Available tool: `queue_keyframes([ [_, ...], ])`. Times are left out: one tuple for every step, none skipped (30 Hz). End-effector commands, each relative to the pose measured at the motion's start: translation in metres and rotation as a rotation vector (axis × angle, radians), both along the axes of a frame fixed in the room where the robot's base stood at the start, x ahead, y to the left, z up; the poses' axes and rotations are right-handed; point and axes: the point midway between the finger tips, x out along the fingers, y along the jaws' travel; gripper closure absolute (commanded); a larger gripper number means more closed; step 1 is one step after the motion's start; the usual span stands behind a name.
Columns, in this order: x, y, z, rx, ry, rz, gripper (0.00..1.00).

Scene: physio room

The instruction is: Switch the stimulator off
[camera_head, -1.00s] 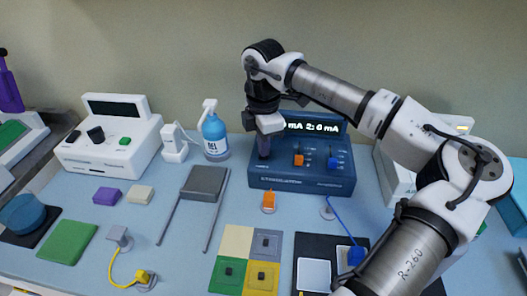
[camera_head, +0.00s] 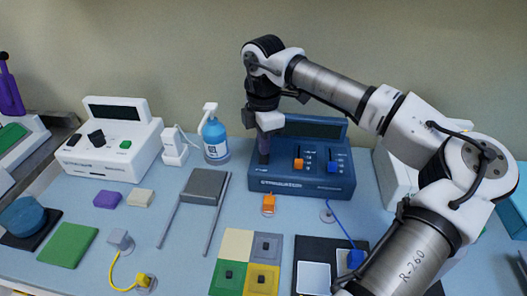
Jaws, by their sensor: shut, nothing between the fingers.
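The stimulator (camera_head: 325,185) is a dark blue box standing at the back of the table, right of centre. Its display (camera_head: 317,128) is dark and shows no text. An orange slider knob (camera_head: 299,165) and a blue slider knob (camera_head: 333,167) stand on its sloped front panel. My gripper (camera_head: 264,160) is shut and empty. It points down at the left part of the panel, and its fingertips seem to touch it or hover just above. Whatever control lies under the fingertips is hidden.
A white device (camera_head: 112,145) stands at the back left, with a gel bottle (camera_head: 215,140) between it and the stimulator. A grey pad with two rods (camera_head: 205,186) lies in front. Coloured squares (camera_head: 238,243) and a black mat (camera_head: 313,250) lie nearer. My arm covers the right side.

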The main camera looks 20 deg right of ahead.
Motion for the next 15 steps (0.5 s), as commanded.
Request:
queue_keyframes([
  [0.0, 0.0, 0.007, -0.001, 0.0, 0.0, 1.0],
  [0.0, 0.0, 0.009, -0.001, 0.0, 0.0, 1.0],
  [0.0, 0.0, 0.012, 0.0, 0.0, 0.0, 1.0],
  [0.0, 0.0, 0.015, 0.0, 0.0, 0.0, 1.0],
  [0.0, 0.0, 0.017, 0.0, 0.0, 0.0, 1.0],
  [0.0, 0.0, 0.02, 0.0, -0.001, 0.0, 1.0],
  [0.0, 0.0, 0.023, 0.0, -0.001, 0.0, 1.0],
  [0.0, 0.0, 0.025, 0.0, -0.001, 0.0, 1.0],
  [0.0, 0.0, 0.029, -0.001, -0.001, 0.0, 1.0],
  [0.0, 0.0, 0.031, -0.001, -0.001, 0.0, 1.0],
  [0.0, 0.0, 0.033, -0.001, -0.001, 0.0, 1.0],
  [0.0, 0.0, 0.037, -0.001, -0.001, 0.0, 1.0],
  [0.0, 0.0, 0.039, 0.0, -0.001, 0.0, 1.0],
  [0.0, 0.0, 0.041, 0.0, -0.001, 0.0, 1.0],
  [0.0, 0.0, 0.044, 0.001, -0.001, 0.0, 1.0],
])
